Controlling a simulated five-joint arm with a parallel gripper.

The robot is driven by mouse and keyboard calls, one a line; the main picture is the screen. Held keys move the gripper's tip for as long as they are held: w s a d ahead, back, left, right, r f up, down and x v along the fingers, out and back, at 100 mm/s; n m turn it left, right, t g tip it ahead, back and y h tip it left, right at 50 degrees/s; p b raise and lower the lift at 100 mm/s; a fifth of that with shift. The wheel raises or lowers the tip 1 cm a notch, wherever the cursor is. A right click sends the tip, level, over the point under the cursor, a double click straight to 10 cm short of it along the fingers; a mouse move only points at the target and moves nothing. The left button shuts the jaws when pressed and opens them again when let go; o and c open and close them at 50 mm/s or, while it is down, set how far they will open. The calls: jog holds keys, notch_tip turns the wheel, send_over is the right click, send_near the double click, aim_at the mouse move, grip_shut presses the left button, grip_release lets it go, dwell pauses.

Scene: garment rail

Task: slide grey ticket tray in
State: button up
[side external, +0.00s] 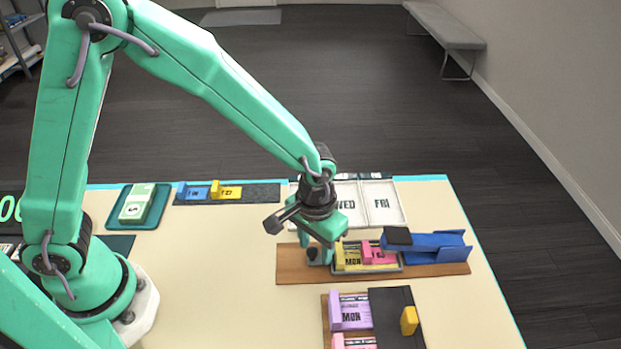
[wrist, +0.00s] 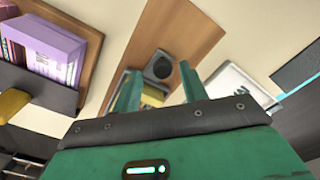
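The grey ticket tray (side external: 372,271) sits on a brown wooden board, holding a yellow block (side external: 347,256) marked MON and a pink block (side external: 378,252). A dark round knob (side external: 312,254) stands at its left end; it also shows in the wrist view (wrist: 160,66). My gripper (side external: 321,250) is low over that left end, pointing down. In the wrist view, my gripper's fingers (wrist: 159,70) are apart, with the knob seen between and beyond their tips. I cannot tell whether they touch it. Part of the tray is hidden by my gripper.
A blue ramp-like holder (side external: 435,242) with a black top piece (side external: 398,237) stands at the tray's right. White trays (side external: 382,202) marked WED and FRI lie behind. A rack with purple (side external: 351,311) and pink blocks is in front. The table's left middle (side external: 220,270) is clear.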

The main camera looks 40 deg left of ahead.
jog(key=shift+r, duration=0.1)
jog(key=shift+r, duration=3.85)
jog(key=shift+a+r, duration=0.2)
jog(key=s+a+r+t, duration=0.2)
jog(key=s+a+r, duration=0.4)
jog(key=a, duration=0.3)
jog(key=s+a+r+t, duration=0.3)
jog(key=s+a+r, duration=0.3)
jog(key=a, duration=0.4)
jog(key=shift+a+r+t, duration=0.15)
jog(key=shift+r+t, duration=0.15)
jog(key=shift+r, duration=0.4)
jog(key=shift+s, duration=0.1)
